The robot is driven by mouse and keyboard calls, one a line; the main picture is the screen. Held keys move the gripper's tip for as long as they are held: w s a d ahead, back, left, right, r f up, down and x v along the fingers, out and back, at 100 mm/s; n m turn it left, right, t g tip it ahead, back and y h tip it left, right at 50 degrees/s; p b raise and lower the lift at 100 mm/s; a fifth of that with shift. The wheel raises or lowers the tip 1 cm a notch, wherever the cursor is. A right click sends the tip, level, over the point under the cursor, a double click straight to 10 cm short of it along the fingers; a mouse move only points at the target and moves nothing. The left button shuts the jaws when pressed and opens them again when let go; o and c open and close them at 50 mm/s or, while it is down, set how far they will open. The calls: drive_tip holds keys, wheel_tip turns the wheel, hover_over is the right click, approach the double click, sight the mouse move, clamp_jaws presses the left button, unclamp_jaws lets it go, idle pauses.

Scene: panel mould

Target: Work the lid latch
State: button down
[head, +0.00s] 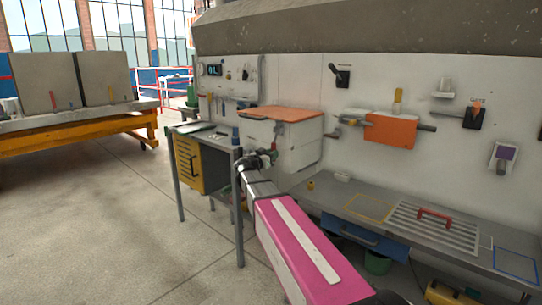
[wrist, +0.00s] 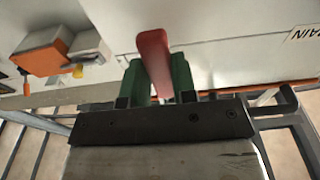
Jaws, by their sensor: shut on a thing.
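A red lever (wrist: 153,60), which looks like the latch, stands between the green fingers of my gripper (wrist: 160,82) in the wrist view. My gripper is shut on it. In the head view my gripper (head: 267,158) is at the front of a white box (head: 297,137) with an orange lid (head: 282,114). The lid lies flat on the box and looks closed.
An orange and grey block (wrist: 42,54) with a yellow knob is at left in the wrist view. A label (wrist: 304,33) ending in "AIN" is at right. A grey workbench (head: 400,225) is at lower right, and a yellow cabinet (head: 187,163) at left. Open floor (head: 90,220) lies at left.

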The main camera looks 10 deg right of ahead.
drive_tip(key=c, duration=0.9)
unclamp_jaws()
drive_tip(key=shift+w, duration=0.1)
drive_tip(key=v, duration=1)
drive_tip(key=shift+s+a, duration=0.25)
drive_tip(key=shift+s, duration=0.05)
drive_tip(key=shift+f, duration=0.1)
